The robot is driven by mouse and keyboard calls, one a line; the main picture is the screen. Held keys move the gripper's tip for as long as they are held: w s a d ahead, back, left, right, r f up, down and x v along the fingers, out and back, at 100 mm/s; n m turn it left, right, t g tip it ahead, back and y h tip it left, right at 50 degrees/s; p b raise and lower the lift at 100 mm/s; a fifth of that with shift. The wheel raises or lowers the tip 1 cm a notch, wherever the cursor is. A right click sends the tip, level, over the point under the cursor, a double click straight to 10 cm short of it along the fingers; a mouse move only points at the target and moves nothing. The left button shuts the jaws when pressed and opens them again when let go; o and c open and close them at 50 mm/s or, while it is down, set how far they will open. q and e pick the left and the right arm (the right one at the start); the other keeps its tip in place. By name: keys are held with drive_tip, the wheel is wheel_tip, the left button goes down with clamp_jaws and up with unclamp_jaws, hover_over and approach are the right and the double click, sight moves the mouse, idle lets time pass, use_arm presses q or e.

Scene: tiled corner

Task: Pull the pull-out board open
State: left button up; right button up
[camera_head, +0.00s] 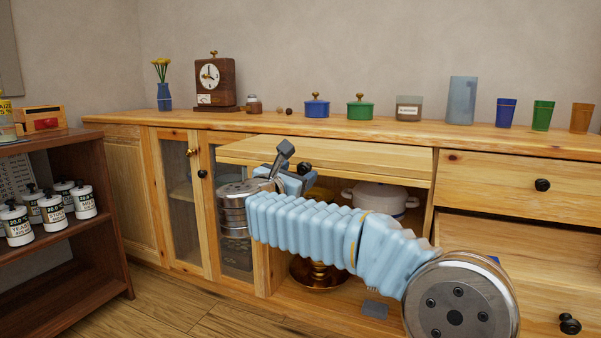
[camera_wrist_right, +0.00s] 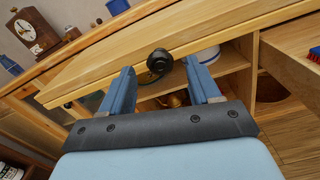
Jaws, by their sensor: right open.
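The pull-out board (camera_head: 350,158) is a light wooden slab under the counter top. It stands partly out, with a strip of its top surface showing. Its round black knob (camera_head: 304,168) is on the front edge and also shows in the right wrist view (camera_wrist_right: 159,60). My right gripper (camera_head: 287,165) is open in front of the board. In the right wrist view its two blue fingers (camera_wrist_right: 160,72) are on either side of the knob, with gaps visible, so they are not clamped on it. My left gripper is not in view.
Below the board is an open compartment with a white pot (camera_head: 380,196) and a brass object (camera_head: 318,274). A lower drawer (camera_head: 520,233) at the right stands open. Glass doors (camera_head: 180,200) are at the left. Pots, a clock (camera_head: 213,80) and cups line the counter (camera_head: 420,130).

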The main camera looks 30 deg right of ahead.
drive_tip(key=v, duration=1)
drive_tip(key=shift+s+a, duration=0.25)
drive_tip(key=shift+s, duration=0.05)
